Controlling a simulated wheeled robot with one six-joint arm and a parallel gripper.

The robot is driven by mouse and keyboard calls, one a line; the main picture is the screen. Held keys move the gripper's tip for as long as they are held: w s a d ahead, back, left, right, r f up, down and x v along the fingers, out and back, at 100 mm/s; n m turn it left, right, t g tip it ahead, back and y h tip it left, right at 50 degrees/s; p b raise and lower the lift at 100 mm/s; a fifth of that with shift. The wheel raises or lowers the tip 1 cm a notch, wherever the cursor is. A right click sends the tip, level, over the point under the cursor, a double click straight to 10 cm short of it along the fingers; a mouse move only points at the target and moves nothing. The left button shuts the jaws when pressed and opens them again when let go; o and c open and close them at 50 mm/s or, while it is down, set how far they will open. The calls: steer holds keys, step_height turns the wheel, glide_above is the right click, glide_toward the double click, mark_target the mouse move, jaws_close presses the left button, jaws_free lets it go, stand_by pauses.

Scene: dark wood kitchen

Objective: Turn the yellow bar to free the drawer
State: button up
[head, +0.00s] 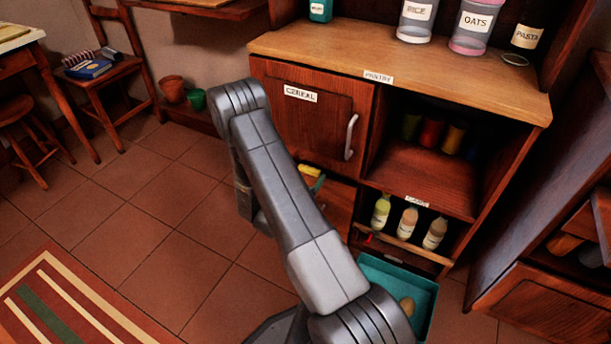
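The yellow bar (309,170) shows in part just below the cereal door, at the lower front of the pantry cabinet. My arm covers some of it, so I cannot tell its full angle. A wooden front (338,204) beside and below it looks like the drawer; its left part is hidden behind my arm. My upper arm crosses the middle of the view, and my forearm drops behind it in front of the cabinet's lower left. My gripper is hidden there, so its fingers and any contact with the bar do not show.
The cereal door (312,115) with its pale handle (351,137) is shut. Bottles (408,222) stand on a low shelf at right. A teal bin (423,294) sits on the floor in front. The tiled floor (150,215) at left is clear, beside a striped rug (75,305).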

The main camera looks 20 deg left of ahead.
steer(key=s+a+p, duration=0.2)
steer(key=s, duration=1.1)
steer(key=shift+s+p, duration=0.35)
steer(key=shift+p, duration=0.05)
steer(key=shift+w, duration=0.15)
steer(key=w+b, duration=0.1)
steer(key=w, duration=0.3)
steer(key=w+d+b, duration=0.1)
steer(key=w, duration=0.4)
steer(key=w+d+b, duration=0.1)
steer(key=w, duration=0.3)
steer(key=shift+w, duration=0.3)
steer(key=shift+s, duration=0.15)
